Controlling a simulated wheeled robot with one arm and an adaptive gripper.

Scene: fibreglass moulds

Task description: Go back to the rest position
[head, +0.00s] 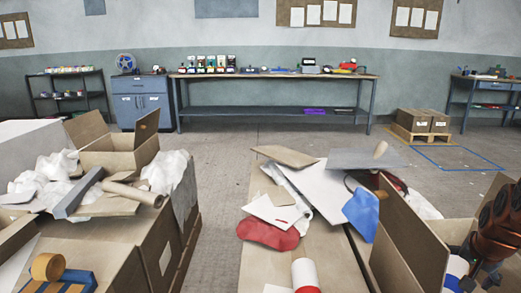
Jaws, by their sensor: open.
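My gripper (477,279) shows in part at the lower right corner of the head view, dark and cut off by the frame edge. It is open, and I see nothing held in it. My dark and copper-coloured arm comes in above it from the right edge. The gripper is beside an open cardboard box (408,240), close to its right side. Whether it touches anything there is hidden.
A cluttered table (258,262) in front holds sheets, a red pouch (268,232), a blue piece (362,212) and a white-red roll (305,274). Boxes with crumpled wrapping (168,172) stand left. A workbench (270,104) and a pallet (420,137) stand behind. Floor between is clear.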

